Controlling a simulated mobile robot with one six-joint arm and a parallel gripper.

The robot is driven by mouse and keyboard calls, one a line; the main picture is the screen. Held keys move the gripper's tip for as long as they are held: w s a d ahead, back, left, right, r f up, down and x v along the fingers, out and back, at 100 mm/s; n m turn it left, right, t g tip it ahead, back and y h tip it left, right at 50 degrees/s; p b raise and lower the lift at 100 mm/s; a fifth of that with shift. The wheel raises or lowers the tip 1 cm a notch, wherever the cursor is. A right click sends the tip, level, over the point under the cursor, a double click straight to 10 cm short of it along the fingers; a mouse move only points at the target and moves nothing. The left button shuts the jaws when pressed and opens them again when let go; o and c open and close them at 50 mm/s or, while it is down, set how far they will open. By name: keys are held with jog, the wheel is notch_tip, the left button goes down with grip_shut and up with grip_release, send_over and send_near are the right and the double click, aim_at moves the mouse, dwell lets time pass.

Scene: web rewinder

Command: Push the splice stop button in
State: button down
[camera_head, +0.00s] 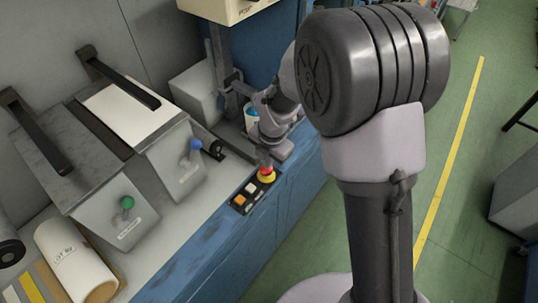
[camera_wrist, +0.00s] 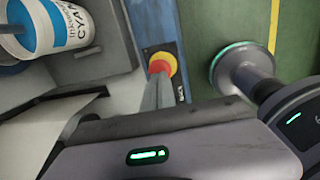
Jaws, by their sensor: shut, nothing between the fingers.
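The splice stop button is most likely the red mushroom button (camera_head: 267,172) with a yellow collar, at the far end of a small black button panel (camera_head: 243,205). In the wrist view the red button (camera_wrist: 158,66) and its yellow collar (camera_wrist: 171,62) show just beyond my fingertips. My gripper (camera_head: 264,161) is shut and empty, with its fingers pointing down at the red button. In the wrist view my gripper (camera_wrist: 158,80) covers the button's near edge. I cannot tell whether the tips touch it or how far it is pressed.
An orange button (camera_head: 239,199) and a white button (camera_head: 251,187) sit beside it on the panel. A blue-and-white tub (camera_head: 251,115) stands behind my gripper. Housings with a blue knob (camera_head: 196,144) and green knob (camera_head: 127,202) stand left. Green floor lies right.

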aim_at(266, 171)
jog(key=shift+w+a+f, duration=0.1)
jog(key=shift+w+f, duration=0.1)
jog(key=shift+f, duration=0.9)
jog(key=shift+f+b, duration=0.1)
jog(key=shift+b, duration=0.2)
